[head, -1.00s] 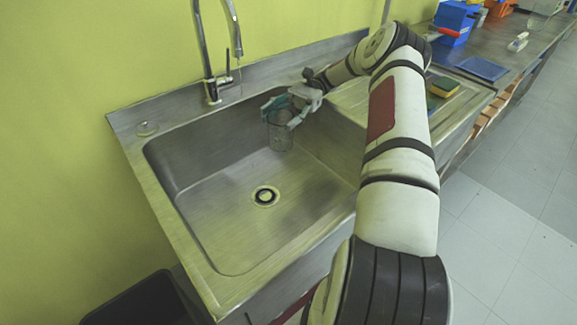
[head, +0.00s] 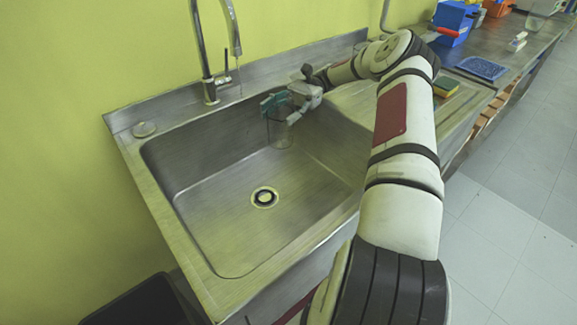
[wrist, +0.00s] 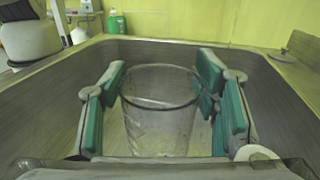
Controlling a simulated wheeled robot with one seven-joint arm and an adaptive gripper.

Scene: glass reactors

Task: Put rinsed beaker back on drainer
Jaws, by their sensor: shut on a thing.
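The clear glass beaker (head: 281,135) hangs over the back right part of the sink basin. My gripper (head: 279,106), with green finger pads, is shut on it from both sides. In the wrist view the beaker (wrist: 160,115) stands roughly upright between the green pads of my gripper (wrist: 160,98), rim towards the top, and looks empty. The draining surface (head: 345,97) is right of the basin, partly hidden by my arm.
The tap (head: 235,45) rises behind the basin, left of my gripper. The sink basin (head: 235,222) is clear around its drain. A blue mat (head: 482,68) and blue bin (head: 453,22) are on the far bench.

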